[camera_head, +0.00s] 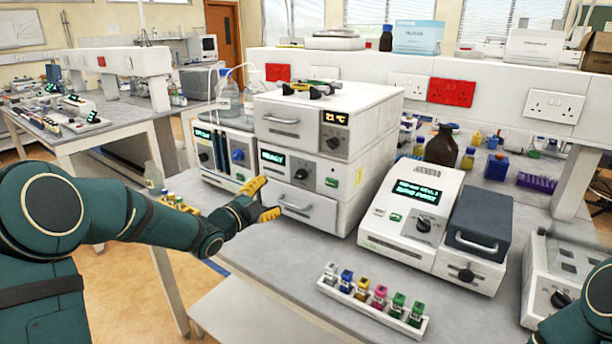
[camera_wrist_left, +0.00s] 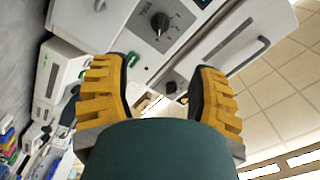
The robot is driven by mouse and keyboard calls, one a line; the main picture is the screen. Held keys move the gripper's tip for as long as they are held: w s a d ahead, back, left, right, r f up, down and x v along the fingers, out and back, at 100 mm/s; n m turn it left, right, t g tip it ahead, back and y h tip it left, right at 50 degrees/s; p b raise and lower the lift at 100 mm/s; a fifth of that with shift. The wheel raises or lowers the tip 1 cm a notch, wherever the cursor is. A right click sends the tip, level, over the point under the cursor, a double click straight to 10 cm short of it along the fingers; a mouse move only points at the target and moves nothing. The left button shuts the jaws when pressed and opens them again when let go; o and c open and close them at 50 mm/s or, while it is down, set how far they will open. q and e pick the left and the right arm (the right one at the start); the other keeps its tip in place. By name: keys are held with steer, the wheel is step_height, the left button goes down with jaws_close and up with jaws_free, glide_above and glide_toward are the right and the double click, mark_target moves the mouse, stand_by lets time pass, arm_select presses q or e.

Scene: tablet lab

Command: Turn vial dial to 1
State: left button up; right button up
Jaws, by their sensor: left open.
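Several dials show, and no readable label tells me which is the vial dial. A black dial (camera_head: 424,224) sits under the green text display of the white instrument, its pointer too small to read. The stacked white units carry another black dial (camera_head: 333,142) and a small black knob (camera_head: 301,174). My left gripper (camera_head: 265,201) is open and empty, its yellow fingers in front of the lower stacked unit. In the left wrist view, a black dial (camera_wrist_left: 160,23) with marks around it lies beyond the open fingers, untouched. My right gripper is out of view.
A white rack (camera_head: 352,301) of coloured vials stands at the bench's front. A dark-lidded block (camera_head: 475,234) adjoins the white instrument. A brown bottle (camera_head: 441,147) stands behind it. The bench (camera_head: 275,248) is bare in front of the stacked units.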

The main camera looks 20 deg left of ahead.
mark_target(299, 176)
arm_select(q)
steer(key=x, duration=1.3)
steer(key=shift+w+d, duration=0.15)
steer(key=c, duration=0.8)
jaws_close()
steer(key=shift+r, duration=0.1)
